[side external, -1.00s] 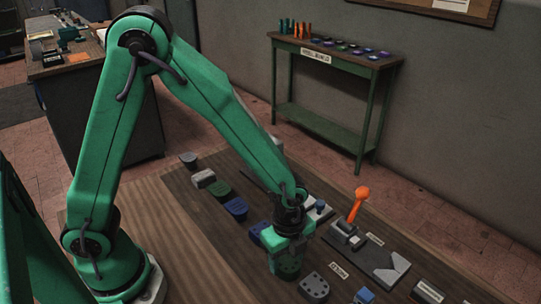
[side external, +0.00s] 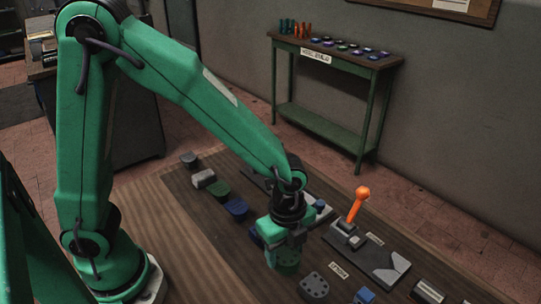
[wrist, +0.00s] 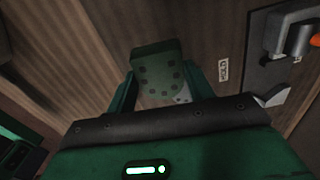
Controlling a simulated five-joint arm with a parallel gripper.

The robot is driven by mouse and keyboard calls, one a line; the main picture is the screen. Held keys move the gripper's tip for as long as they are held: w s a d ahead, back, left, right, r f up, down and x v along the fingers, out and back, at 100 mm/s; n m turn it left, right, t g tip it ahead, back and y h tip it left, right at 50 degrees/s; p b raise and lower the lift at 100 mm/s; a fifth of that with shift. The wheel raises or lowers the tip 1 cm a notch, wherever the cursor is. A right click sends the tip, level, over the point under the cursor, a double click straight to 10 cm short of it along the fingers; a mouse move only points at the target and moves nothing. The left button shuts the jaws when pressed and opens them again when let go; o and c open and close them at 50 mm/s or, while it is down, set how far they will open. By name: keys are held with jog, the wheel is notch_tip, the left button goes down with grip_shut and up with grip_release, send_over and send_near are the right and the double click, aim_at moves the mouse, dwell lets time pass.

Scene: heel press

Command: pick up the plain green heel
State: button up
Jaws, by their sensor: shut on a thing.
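My gripper (wrist: 158,85) is shut on a dark green heel (wrist: 158,68), with one finger on either side of it. The heel's face shows a ring of dark round spots in the wrist view, so it is not plain. In the side view my gripper (side external: 287,243) points down, and the spotted green heel (side external: 284,265) hangs below its fingers, seemingly just above the work table. A plain-looking green heel (side external: 218,188) lies farther back in the row, apart from my gripper.
Blue heels (side external: 236,208) and a white one (side external: 203,178) lie in the row behind. A grey spotted heel (side external: 314,287) is close at the right of my gripper. A press with an orange lever (side external: 359,205) stands further right. A green shelf table (side external: 335,60) is against the wall.

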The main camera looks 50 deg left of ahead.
jog(key=s+d+r, duration=0.5)
jog(key=s, duration=0.3)
jog(key=shift+d+r, duration=0.15)
jog(key=shift+r, duration=0.25)
send_over(297, 261)
jog(key=shift+r, duration=0.4)
jog(key=w+a+n, duration=0.1)
jog(key=w+a, duration=1.6)
jog(key=w, duration=0.1)
jog(key=shift+a+r, duration=0.15)
jog(key=shift+a, duration=0.2)
jog(key=shift+f, duration=4.35)
jog(key=shift+f, duration=0.65)
